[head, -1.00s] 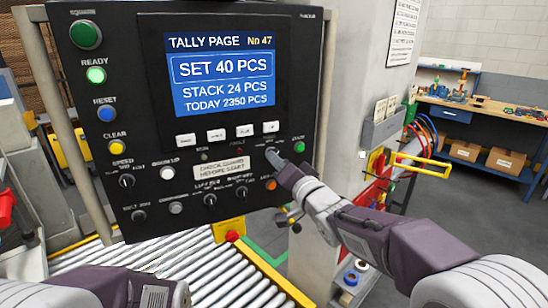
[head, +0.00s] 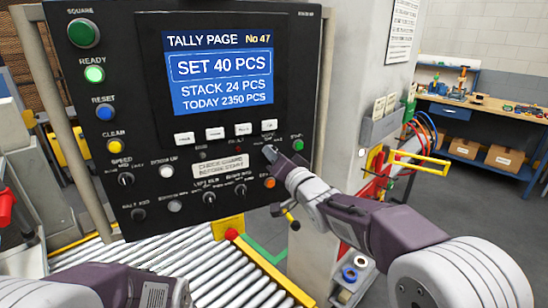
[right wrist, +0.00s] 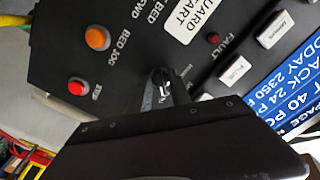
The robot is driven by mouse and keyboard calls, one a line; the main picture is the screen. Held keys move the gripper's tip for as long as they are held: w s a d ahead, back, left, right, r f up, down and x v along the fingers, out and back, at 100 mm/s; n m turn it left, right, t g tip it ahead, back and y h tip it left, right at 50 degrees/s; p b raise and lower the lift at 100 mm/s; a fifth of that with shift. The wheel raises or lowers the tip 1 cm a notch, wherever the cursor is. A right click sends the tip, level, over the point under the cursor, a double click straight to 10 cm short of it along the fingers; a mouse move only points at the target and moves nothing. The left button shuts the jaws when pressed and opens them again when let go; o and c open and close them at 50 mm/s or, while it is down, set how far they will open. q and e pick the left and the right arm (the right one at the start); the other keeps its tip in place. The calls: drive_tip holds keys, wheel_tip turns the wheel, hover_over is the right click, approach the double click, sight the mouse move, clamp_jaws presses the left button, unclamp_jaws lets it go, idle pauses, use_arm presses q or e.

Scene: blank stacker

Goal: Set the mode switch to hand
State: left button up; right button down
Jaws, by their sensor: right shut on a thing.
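The mode switch is a small black rotary knob (right wrist: 161,82) on the control panel (head: 105,60), below the row of white keys. My right gripper (head: 270,153) reaches it from the lower right in the head view and is shut on it. In the right wrist view the gripper (right wrist: 165,95) comes up to the knob from below, with its dark body across the bottom. The fingers mostly hide the knob in the head view, and its label is too small to read. My left forearm shows at the bottom left of the head view, without its gripper.
A green button (head: 298,145) and an orange button (head: 270,183) sit close to the right gripper. White keys (head: 215,134) and the tally screen (head: 221,75) are above. A roller conveyor (head: 190,262) runs below the panel. A grey pillar (head: 355,80) stands at right.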

drive_tip(key=shift+n+b, duration=3.6)
drive_tip(key=shift+n, duration=5)
drive_tip(key=c, duration=1.5)
unclamp_jaws()
